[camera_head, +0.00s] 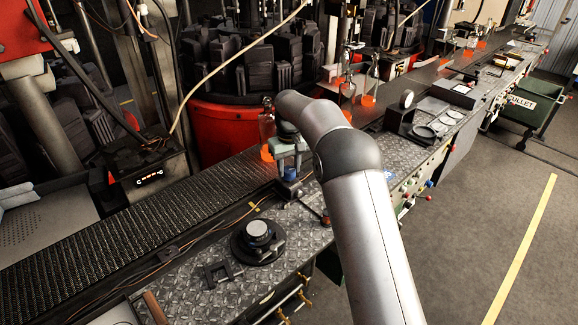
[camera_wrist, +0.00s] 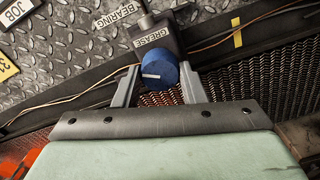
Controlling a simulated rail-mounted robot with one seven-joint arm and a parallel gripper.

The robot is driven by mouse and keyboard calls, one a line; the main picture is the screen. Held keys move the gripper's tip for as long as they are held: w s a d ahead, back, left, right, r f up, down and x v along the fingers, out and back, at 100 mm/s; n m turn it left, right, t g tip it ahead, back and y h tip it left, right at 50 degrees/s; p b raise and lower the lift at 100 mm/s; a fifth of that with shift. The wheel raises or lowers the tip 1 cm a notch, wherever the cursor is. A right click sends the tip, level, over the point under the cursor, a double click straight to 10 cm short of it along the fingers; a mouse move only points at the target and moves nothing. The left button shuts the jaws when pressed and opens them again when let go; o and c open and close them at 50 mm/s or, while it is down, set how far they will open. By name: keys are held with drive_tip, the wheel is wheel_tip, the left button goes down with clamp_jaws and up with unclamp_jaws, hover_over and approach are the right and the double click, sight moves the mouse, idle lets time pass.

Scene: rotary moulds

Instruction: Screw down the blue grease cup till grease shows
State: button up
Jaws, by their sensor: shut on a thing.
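The blue grease cup (camera_wrist: 158,71) shows in the wrist view as a round blue cap with a short white line pointing left. In the head view the cup (camera_head: 291,174) is a small blue patch below my gripper (camera_head: 290,163), at the conveyor's near edge. I see no grease; the cup's far side and base are partly hidden.
A mesh conveyor (camera_head: 130,225) runs behind the cup, with glowing-bottomed glass bottles; one bottle (camera_head: 267,128) stands close to my gripper. A round black fixture (camera_head: 258,241) and a clamp (camera_head: 217,273) are on the tread-plate bench (camera_head: 190,290). Wires lie nearby.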

sight(290, 169)
drive_tip(key=m, duration=0.4)
drive_tip(key=shift+r+m, duration=0.1)
drive_tip(key=shift+m, duration=0.2)
drive_tip(key=m, duration=0.4)
drive_tip(key=shift+m, duration=0.3)
drive_tip(key=m+p, duration=0.1)
drive_tip(key=m, duration=0.3)
drive_tip(key=shift+m, duration=2.1)
drive_tip(key=o, duration=1)
wheel_tip(290, 169, up, 17)
drive_tip(key=shift+d+r, duration=0.1)
drive_tip(key=shift+r, duration=0.1)
